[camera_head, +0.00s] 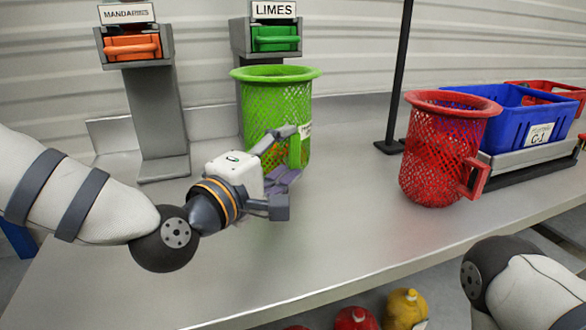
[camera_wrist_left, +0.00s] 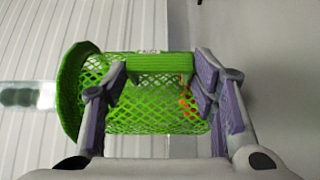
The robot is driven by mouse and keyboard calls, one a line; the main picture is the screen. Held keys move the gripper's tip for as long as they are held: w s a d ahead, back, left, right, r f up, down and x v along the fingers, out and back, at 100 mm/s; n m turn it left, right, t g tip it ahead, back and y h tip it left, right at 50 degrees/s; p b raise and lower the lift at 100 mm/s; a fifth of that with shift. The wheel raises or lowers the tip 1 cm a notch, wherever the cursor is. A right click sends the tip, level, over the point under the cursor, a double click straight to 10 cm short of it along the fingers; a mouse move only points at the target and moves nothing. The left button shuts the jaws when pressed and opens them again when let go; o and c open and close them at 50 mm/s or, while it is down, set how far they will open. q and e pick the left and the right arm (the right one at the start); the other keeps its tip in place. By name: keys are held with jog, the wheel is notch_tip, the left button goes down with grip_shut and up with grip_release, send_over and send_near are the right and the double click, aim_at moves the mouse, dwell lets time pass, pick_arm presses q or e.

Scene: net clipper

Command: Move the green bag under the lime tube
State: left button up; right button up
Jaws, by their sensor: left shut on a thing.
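The green bag (camera_head: 276,90), a mesh basket with a wide rim, stands upright in front of the LIMES tube (camera_head: 275,38); something orange shows low inside its mesh. My left gripper (camera_head: 290,155) is at the bag's front right side, shut on its green handle. In the left wrist view the fingers (camera_wrist_left: 165,80) are on both sides of the handle of the green bag (camera_wrist_left: 150,66). The head view does not clearly show whether the bag's base touches the table. My right gripper is out of view; only part of my right arm shows at lower right.
A red mesh bag (camera_head: 430,150) stands on the table (camera_head: 340,230) at right. Behind it are a blue crate (camera_head: 510,125) and a black pole (camera_head: 398,70). The MANDARINES tube (camera_head: 132,45) is at left. Red and yellow bagged things (camera_head: 405,308) sit below the front edge.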

aim_at(293, 168)
pick_arm(q)
jog(key=shift+x, duration=1.55)
jog(key=shift+f, duration=1.7)
jog(key=shift+f, duration=0.15)
jog(key=o, duration=1.2)
jog(key=shift+f, duration=0.1)
jog(key=shift+o, duration=0.2)
